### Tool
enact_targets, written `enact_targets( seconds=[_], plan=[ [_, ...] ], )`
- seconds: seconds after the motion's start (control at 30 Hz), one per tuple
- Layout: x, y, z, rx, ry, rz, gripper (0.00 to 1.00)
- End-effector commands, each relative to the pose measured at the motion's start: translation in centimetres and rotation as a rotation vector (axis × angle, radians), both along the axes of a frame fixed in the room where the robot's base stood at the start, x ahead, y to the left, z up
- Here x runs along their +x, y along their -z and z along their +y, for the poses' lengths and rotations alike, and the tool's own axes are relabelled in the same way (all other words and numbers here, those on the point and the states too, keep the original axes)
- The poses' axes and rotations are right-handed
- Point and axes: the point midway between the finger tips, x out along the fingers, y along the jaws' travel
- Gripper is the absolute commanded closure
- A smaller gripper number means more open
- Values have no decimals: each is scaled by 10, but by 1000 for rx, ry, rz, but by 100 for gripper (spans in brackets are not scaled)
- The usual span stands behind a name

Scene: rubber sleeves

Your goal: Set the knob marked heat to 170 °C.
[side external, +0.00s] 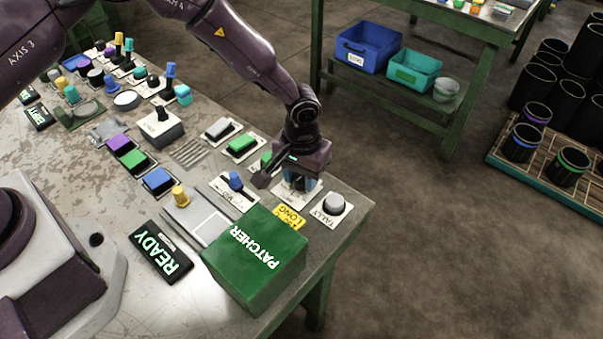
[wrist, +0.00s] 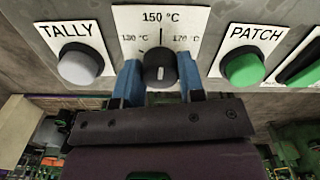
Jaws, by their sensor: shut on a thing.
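My gripper (wrist: 160,82) has its two blue fingers on either side of a black round knob (wrist: 160,70) and is shut on it. The knob's plate (wrist: 185,20) reads 150 °C at the top, a partly covered figure that looks like 130 °C at left, and 170 °C at right. The knob's short white mark looks upright, toward 150 °C. The word heat is not visible. In the side view my gripper (side external: 294,182) points down over this plate near the table's right end, and hides the knob.
In the wrist view, a grey TALLY button (wrist: 80,66) stands left of the knob and a green PATCH button (wrist: 243,68) right. In the side view, a green PATCHER box (side external: 250,265) and a blue-handled slider (side external: 236,181) stand nearby.

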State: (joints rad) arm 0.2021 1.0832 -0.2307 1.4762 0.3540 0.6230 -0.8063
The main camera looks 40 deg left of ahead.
Motion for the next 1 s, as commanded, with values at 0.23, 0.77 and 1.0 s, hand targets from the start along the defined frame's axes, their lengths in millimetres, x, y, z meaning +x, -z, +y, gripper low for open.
enact_targets(
  seconds=[0.23,0.77,1.0],
  plan=[
    [0,0,0,0,111,1,87],
    [0,-1,0,-1,591,1,87],
    [0,-1,0,0,794,1,87]
  ],
)
